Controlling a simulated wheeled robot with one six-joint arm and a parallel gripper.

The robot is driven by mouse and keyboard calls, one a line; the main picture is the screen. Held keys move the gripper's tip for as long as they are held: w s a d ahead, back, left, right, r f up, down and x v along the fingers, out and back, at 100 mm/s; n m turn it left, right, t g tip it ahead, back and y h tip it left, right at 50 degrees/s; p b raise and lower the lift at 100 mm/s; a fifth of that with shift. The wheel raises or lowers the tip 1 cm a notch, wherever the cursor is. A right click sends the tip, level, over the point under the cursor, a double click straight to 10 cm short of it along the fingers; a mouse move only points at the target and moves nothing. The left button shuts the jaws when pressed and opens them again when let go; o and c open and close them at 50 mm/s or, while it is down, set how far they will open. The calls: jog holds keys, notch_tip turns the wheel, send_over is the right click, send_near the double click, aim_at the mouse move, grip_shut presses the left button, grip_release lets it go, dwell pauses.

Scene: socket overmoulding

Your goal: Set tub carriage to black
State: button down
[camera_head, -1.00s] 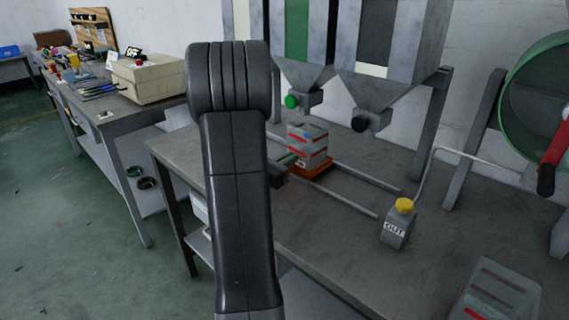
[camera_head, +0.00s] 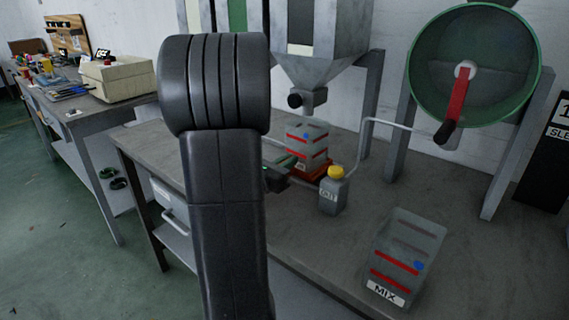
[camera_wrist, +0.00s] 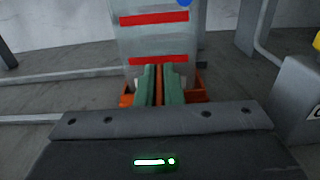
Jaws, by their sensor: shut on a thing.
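The clear tub (camera_head: 306,143) with red lines and a blue dot sits on the orange tub carriage (camera_head: 314,170). It also shows in the wrist view (camera_wrist: 152,42), with the carriage (camera_wrist: 196,92) under it. My gripper (camera_head: 292,166) is at the carriage's near side. In the wrist view its green fingers (camera_wrist: 159,84) are closed on an orange-brown upright part of the carriage below the tub. The grey hopper with the black knob (camera_head: 295,100) stands above the tub, its spout close over it. The green-striped hopper (camera_head: 237,15) is partly behind my arm; its knob is hidden.
A grey OUT box (camera_head: 333,193) with a yellow button stands close right of the carriage, by the rails. A clear MIX tub (camera_head: 405,258) stands at the front right. A green drum (camera_head: 470,65) with a red crank is at the right. Bench space between is clear.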

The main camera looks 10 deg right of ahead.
jog(key=shift+s+d+f, duration=0.1)
jog(key=shift+f, duration=0.05)
jog(key=c, duration=1.6)
grip_release()
jog(key=shift+s+d, duration=0.1)
jog(key=shift+s, duration=0.05)
jog(key=shift+o, duration=0.2)
jog(key=shift+s+a, duration=0.15)
jog(key=shift+a, duration=0.25)
jog(key=p+v, duration=0.1)
jog(key=v, duration=1.2)
jog(key=shift+d, duration=0.1)
jog(key=shift+b+x, duration=0.5)
jog(key=shift+x, duration=6.35)
